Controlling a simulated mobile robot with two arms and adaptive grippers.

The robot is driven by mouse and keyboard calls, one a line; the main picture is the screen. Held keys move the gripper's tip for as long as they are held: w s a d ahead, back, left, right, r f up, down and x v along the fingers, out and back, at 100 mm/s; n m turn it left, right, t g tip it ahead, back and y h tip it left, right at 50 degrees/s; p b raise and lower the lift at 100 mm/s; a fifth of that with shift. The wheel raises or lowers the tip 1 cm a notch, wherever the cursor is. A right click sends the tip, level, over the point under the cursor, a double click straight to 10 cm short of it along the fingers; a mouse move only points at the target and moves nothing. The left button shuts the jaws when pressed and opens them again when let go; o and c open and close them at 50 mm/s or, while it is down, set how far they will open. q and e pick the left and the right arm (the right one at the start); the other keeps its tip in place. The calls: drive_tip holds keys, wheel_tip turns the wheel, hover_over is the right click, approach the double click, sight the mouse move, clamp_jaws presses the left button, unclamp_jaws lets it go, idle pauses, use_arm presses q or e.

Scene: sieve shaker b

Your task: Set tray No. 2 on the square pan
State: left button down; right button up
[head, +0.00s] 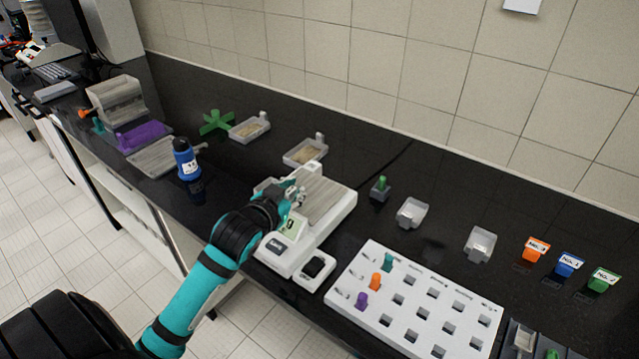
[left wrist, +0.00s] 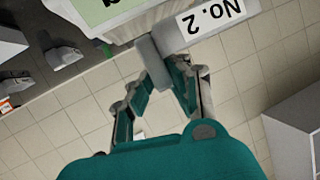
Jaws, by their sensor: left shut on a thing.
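My left gripper (head: 290,194) is at the left part of the white balance (head: 340,212), by its grey square pan (head: 328,196). In the left wrist view the gripper (left wrist: 160,80) is shut on the grey handle of tray No. 2 (left wrist: 218,16), whose white label reads "No. 2". Most of the tray is cut off or hidden there. In the head view the gripper and wrist largely hide it, and I cannot tell whether it touches the pan. The balance's green display also shows in the left wrist view (left wrist: 98,12). My right gripper is not in view.
Two trays with sandy contents (head: 250,129) (head: 306,152) stand behind the balance. A white rack (head: 415,305), clear trays (head: 412,212) and coloured number stands (head: 568,264) are to the right. A blue bottle (head: 186,160) stands left, near the front edge.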

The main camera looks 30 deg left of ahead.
use_arm(q)
drive_tip(key=w, duration=0.3)
drive_tip(key=w+d+p, duration=0.1)
drive_tip(key=w, duration=0.5)
drive_tip(key=shift+d+f+p, duration=0.3)
drive_tip(key=shift+d+p, duration=0.05)
drive_tip(key=shift+d, duration=0.05)
drive_tip(key=shift+w+f, duration=0.15)
drive_tip(key=shift+w, duration=0.1)
wheel_tip(320, 180, down, 3)
drive_tip(key=shift+s+f+p, duration=0.1)
drive_tip(key=shift+f+p, duration=0.1)
drive_tip(key=shift+p, duration=0.35)
drive_tip(key=shift+f, duration=0.1)
drive_tip(key=c, duration=1.3)
unclamp_jaws()
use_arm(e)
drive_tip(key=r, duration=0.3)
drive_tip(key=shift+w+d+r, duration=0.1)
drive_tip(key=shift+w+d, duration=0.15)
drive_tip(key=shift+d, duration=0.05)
